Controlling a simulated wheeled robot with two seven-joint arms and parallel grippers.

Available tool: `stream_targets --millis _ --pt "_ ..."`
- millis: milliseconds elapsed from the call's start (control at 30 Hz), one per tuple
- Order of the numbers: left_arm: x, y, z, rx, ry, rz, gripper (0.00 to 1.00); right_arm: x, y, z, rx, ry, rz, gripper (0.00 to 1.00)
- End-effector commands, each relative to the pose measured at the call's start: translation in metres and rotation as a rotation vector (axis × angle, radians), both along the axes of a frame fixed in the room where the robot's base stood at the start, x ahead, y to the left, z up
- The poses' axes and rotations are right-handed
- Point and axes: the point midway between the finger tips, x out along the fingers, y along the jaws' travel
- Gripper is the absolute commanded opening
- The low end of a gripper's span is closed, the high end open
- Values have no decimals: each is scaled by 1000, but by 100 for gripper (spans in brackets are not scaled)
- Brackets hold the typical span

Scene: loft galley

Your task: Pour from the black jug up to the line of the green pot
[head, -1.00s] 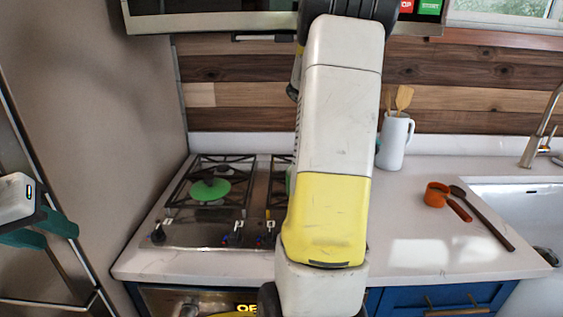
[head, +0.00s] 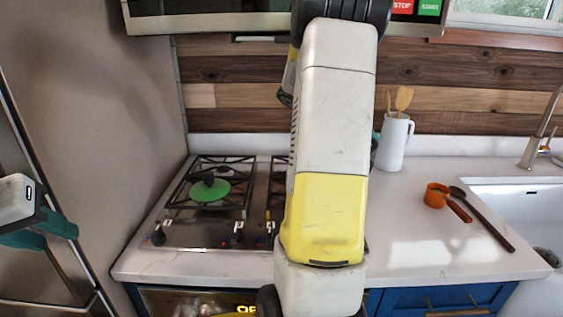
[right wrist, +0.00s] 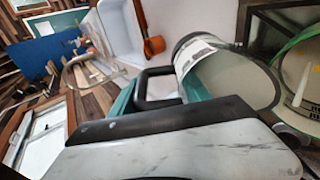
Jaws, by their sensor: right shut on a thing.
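The black jug (right wrist: 232,78) shows in the right wrist view as a clear cylinder with a black rim, a pale label and a black handle. My right gripper (right wrist: 150,103), with teal fingers, is shut on that handle. The green pot (right wrist: 303,85), clear with a green rim and dark markings, is at the right edge, close to the jug's mouth. I cannot make out its line or any liquid level. In the head view my right arm hides the jug and most of the pot. My left gripper (head: 42,231) is open and empty at the far left.
A green lid (head: 209,190) with a black knob lies on the hob's left burner (head: 180,234). A white pitcher (head: 393,143) holds wooden utensils. An orange measuring cup (head: 436,195) and a dark spoon (head: 484,221) lie left of the sink (head: 525,205). The front right counter is clear.

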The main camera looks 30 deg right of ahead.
Motion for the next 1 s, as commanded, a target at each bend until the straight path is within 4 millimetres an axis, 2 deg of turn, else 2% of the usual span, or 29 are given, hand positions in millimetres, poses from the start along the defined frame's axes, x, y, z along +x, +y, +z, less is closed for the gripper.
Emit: stream_targets --millis 1000 --pt "0 0 0 0 0 0 36 2 3 8 -52 36 0 0"
